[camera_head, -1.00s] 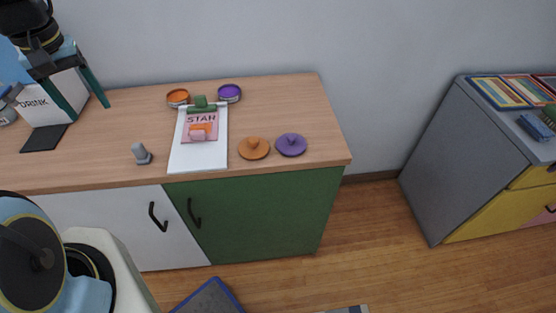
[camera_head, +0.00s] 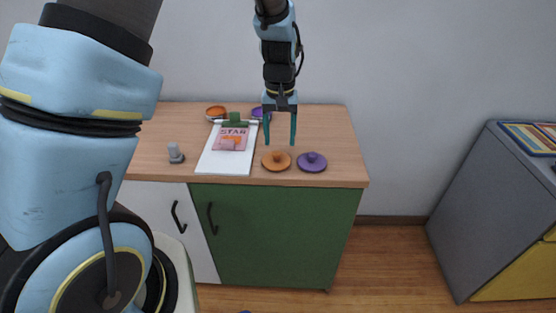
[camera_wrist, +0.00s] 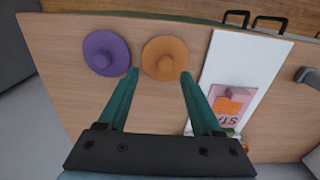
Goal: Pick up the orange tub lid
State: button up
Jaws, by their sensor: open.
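The orange tub lid (camera_head: 276,161) is a flat round disc with a small knob, lying on the wooden counter near its front edge. It also shows in the wrist view (camera_wrist: 165,58), just beyond my fingertips. My gripper (camera_head: 280,143) points down with two teal fingers, open and empty. In the head view it is just above and behind the lid. In the wrist view my gripper (camera_wrist: 159,73) has its fingertips toward either side of the lid's near part, with nothing between them. I cannot tell the exact height gap.
A purple lid (camera_head: 312,162) lies close to the right of the orange one. A white clipboard (camera_head: 212,164) with a pink card lies to the left. Orange (camera_head: 216,112) and purple tubs stand behind. A grey object (camera_head: 175,153) stands further left.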

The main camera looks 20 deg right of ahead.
aim_at(276, 152)
jog(key=f, duration=0.1)
jog(key=f+p, duration=0.1)
jog(key=f, duration=0.2)
jog(key=shift+w+a+p, duration=0.25)
jog(key=shift+a+p, duration=0.15)
jog(key=shift+f, duration=0.65)
grip_shut()
